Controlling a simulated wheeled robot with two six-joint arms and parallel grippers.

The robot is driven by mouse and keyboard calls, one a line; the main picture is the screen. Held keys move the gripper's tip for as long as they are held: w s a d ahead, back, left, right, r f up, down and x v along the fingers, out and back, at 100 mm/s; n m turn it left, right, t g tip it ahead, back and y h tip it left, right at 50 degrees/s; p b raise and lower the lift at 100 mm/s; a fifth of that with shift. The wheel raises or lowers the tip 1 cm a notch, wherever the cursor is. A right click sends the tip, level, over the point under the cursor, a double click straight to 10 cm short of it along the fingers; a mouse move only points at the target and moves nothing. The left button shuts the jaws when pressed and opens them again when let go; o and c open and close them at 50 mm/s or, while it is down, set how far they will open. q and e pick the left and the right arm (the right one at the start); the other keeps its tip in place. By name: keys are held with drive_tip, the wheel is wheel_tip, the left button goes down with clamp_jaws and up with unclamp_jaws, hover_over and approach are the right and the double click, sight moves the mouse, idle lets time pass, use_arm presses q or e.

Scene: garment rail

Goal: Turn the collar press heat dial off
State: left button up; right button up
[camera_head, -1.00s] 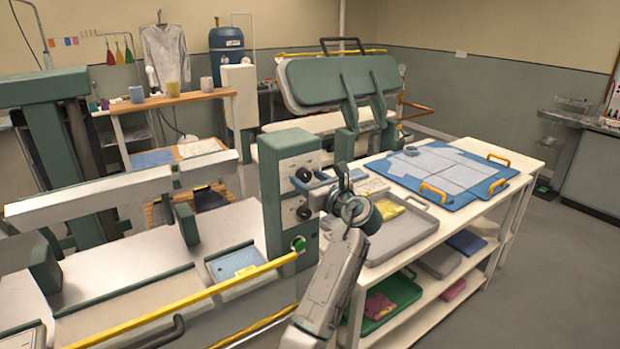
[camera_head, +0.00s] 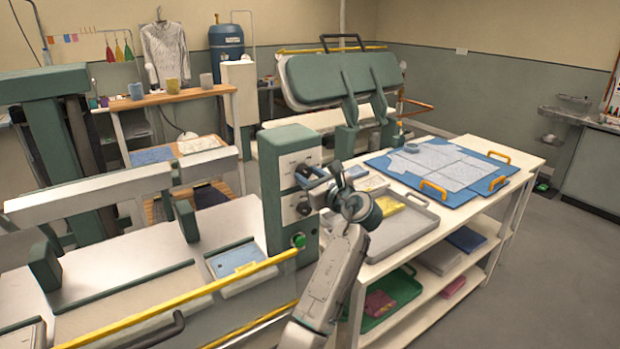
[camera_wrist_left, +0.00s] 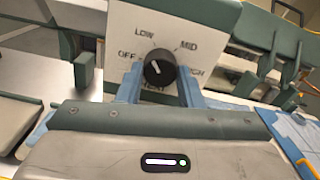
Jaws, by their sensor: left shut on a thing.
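The heat dial is a round black knob (camera_wrist_left: 159,69) on a pale panel (camera_wrist_left: 188,22) marked OFF, LOW, MID and HIGH, the last partly covered. Its white mark appears to point up and left, roughly towards LOW. In the head view the upper knob (camera_head: 303,172) is on the green control post (camera_head: 286,140). My left gripper (camera_head: 316,182) is at this upper knob. In the left wrist view its blue fingers (camera_wrist_left: 160,80) are on both sides of the knob, shut on it. My right gripper is not in view.
A second black knob (camera_head: 304,209) and a green button (camera_head: 298,241) are lower on the post. A yellow bar (camera_head: 190,301) runs along the press front. A grey tray (camera_head: 405,232) and blue board (camera_head: 440,168) lie on the white table to the right. The floor at right is clear.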

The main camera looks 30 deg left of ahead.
use_arm(q)
drive_tip(key=n+b, duration=0.1)
drive_tip(key=n, duration=0.3)
drive_tip(key=shift+f+b, duration=0.1)
drive_tip(key=shift+b, duration=0.25)
drive_tip(key=n+b, duration=0.2)
drive_tip(key=n, duration=0.1)
drive_tip(key=shift+n, duration=0.4)
drive_tip(key=shift+n+b, duration=0.55)
drive_tip(key=shift+n, duration=0.45)
drive_tip(key=o, duration=1)
drive_tip(key=shift+d, duration=0.1)
